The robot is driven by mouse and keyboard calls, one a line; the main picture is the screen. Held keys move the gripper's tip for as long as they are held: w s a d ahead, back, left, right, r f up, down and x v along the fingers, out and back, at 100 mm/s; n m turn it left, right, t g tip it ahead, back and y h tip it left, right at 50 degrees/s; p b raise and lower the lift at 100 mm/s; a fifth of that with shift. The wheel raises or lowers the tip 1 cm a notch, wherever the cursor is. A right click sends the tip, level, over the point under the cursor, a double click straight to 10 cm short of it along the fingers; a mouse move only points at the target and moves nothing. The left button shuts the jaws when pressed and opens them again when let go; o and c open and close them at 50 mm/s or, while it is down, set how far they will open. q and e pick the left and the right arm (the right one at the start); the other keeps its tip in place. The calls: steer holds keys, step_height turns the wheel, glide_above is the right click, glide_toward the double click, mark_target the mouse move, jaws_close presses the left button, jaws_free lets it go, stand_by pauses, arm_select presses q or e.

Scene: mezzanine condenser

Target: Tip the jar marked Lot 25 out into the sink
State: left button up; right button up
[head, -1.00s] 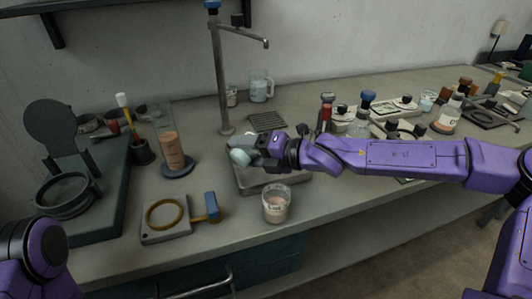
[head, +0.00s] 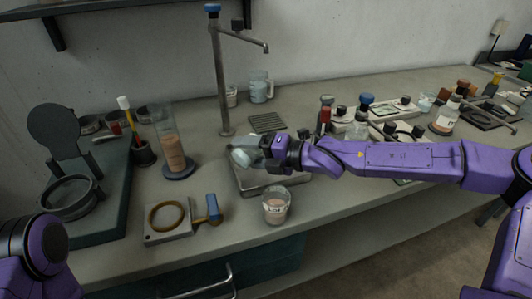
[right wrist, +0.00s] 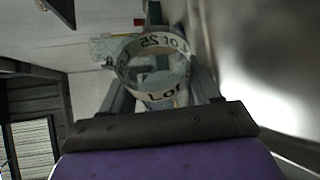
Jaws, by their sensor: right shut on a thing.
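My right gripper (head: 262,152) is shut on a clear jar (head: 242,157), low over the metal sink (head: 285,187). The jar lies tipped over on its side, towards the left of the head view. In the right wrist view the jar (right wrist: 152,68) sits between the fingers of my gripper (right wrist: 160,85), and its white label reads Lot 25, partly mirrored through the glass. I see no clear contents in it, but the view is dim. My left gripper is out of view; only part of that arm shows at lower left.
Another labelled jar (head: 276,206) with pinkish contents stands at the sink's front edge. A tall tap (head: 222,85) rises behind the sink. A cylinder (head: 172,150) of brown matter and a plate with a ring (head: 167,216) stand left. Several bottles crowd the right.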

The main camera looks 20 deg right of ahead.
steer(key=shift+w+d+r+m+p, duration=0.2)
steer(key=shift+d+r+m+p, duration=0.15)
steer(key=shift+p, duration=0.55)
steer(key=shift+w+d+f+m+y+p, duration=0.1)
steer(key=shift+f+m+y+p, duration=0.4)
steer(key=shift+m, duration=0.15)
stand_by(0.7)
